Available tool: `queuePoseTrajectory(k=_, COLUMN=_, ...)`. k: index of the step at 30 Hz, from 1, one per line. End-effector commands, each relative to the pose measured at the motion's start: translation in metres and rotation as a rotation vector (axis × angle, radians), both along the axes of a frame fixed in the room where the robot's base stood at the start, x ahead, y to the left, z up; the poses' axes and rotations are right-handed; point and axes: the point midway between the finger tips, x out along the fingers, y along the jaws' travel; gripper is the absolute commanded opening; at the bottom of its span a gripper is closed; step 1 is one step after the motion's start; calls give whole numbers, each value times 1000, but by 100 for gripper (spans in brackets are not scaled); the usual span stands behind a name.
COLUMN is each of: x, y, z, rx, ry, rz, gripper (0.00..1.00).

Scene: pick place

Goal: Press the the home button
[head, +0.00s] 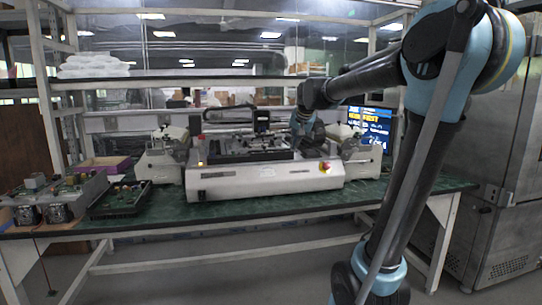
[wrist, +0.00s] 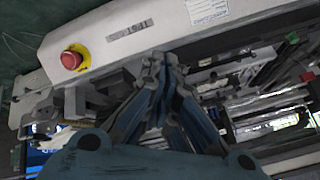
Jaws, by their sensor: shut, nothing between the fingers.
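A white bench machine (head: 265,180) stands on the green worktop, and its front panel (wrist: 140,30) also shows in the wrist view. A red mushroom knob on a yellow base (head: 325,167) sits at the right of its front; it shows at upper left in the wrist view (wrist: 72,59). I cannot tell which control is the home button. My gripper (wrist: 167,60) is shut and empty, over the machine's inner edge, to the right of the red knob in the wrist view.
The green worktop (head: 230,208) is clear along the machine's front. Opened electronic units (head: 120,198) and a purple box (head: 103,165) lie at the left. A lit screen (head: 369,127) stands behind at the right. Shelf rails (head: 230,84) cross above the machine.

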Motion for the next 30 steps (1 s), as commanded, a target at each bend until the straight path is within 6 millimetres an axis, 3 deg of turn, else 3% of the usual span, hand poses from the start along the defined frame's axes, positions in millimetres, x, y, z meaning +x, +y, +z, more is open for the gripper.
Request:
queuePoseTrajectory(k=6, x=59, y=45, z=31, rx=78, ry=-52, rz=-29, gripper=0)
queuePoseTrajectory(k=13, x=102, y=82, z=51, rx=146, ry=-88, rz=-53, gripper=0)
queuePoseTrajectory(k=19, x=117, y=97, z=58, rx=174, ry=-101, rz=-62, gripper=0)
queuePoseTrajectory(k=30, x=119, y=98, z=58, rx=177, ry=-102, rz=-63, gripper=0)
